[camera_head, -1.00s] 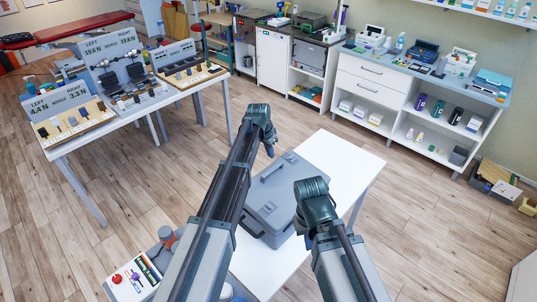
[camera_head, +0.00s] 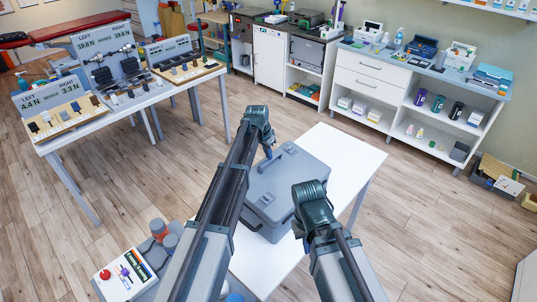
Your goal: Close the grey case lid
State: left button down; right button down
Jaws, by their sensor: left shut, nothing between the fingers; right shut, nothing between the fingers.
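The grey case (camera_head: 292,173) stands on the white table in the middle of the view. Its lid lies down over the body, with a handle and latches showing; whether the lid is fully shut I cannot tell. My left gripper (camera_head: 268,152) is shut and empty, pointing down at the case's far left edge by the handle. Whether it touches the case I cannot tell. My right gripper (camera_head: 302,236) is shut and empty at the case's near right side, partly hidden by its own wrist. My arms hide the case's left side and near right corner.
The white table (camera_head: 348,165) is bare to the right of the case. A bench (camera_head: 75,137) with test boards stands at the left. A white cabinet (camera_head: 375,80) lines the back right. Small containers and a box (camera_head: 125,277) are at the lower left.

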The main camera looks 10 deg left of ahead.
pick_arm(q)
jog(key=f+b, duration=0.1)
jog(key=w+a+f+b, duration=0.1)
jog(key=f+b, duration=0.1)
jog(key=shift+a, duration=0.2)
jog(key=shift+s+r, duration=0.1)
jog(key=shift+r+p, duration=0.35)
jog(key=shift+p, duration=0.15)
jog(key=shift+a+r+p, duration=0.1)
jog(key=shift+r+p, duration=0.25)
jog(key=shift+p, duration=0.05)
jog(key=w+p+v, duration=0.1)
jog(key=p+v, duration=1.1)
jog(key=shift+w+a+r, duration=0.2)
jog(key=shift+r, duration=0.2)
